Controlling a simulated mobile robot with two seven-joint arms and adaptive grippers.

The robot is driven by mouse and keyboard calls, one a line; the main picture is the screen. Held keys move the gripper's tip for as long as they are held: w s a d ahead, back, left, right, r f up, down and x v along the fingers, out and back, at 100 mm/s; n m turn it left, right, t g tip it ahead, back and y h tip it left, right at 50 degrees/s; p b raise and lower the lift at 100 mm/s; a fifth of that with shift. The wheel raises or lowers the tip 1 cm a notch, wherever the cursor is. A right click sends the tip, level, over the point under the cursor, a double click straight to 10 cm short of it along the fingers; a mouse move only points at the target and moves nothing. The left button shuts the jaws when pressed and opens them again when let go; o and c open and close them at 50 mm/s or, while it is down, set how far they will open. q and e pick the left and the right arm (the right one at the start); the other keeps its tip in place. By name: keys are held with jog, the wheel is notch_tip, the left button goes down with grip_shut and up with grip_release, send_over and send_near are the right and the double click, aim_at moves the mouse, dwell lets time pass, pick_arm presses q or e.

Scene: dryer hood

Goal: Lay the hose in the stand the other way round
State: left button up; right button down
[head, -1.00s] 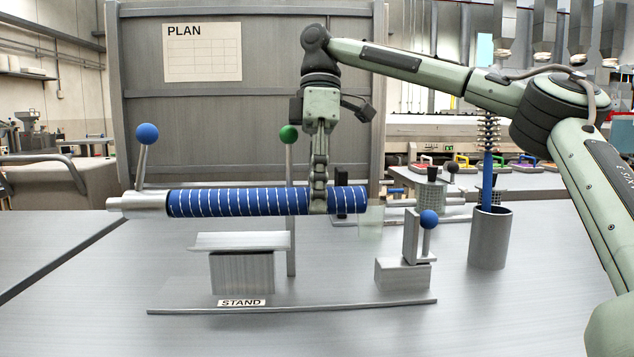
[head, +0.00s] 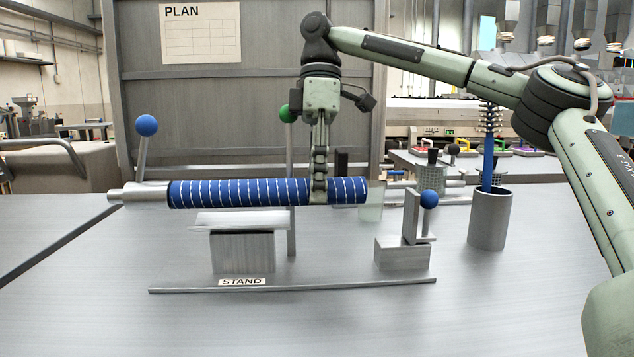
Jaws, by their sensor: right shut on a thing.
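The hose (head: 240,193) is a blue tube with white stripes. It has a silver metal end (head: 140,196) on the left and a pale translucent end (head: 371,207) on the right. My right gripper (head: 319,195) is shut on it, right of its middle, and holds it level. The stand (head: 300,286) is below, with a block and plate (head: 243,251) at left and a block with an upright and a blue-ball lever (head: 405,252) at right. A gap shows between hose and stand blocks. My left gripper is not in view.
A metal cup (head: 490,220) holding a blue-handled brush (head: 488,160) stands at right. A green-ball post (head: 290,115) and a blue-ball lever (head: 146,126) rise behind the hose. A panel with a PLAN sheet (head: 201,33) stands at the back. The front table is clear.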

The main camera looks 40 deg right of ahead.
jog(key=shift+f, duration=0.55)
jog(key=c, duration=1.4)
grip_release()
jog(key=shift+c, duration=0.2)
jog(key=shift+o, duration=0.8)
jog(key=o, duration=0.6)
jog(key=shift+v, duration=3.75)
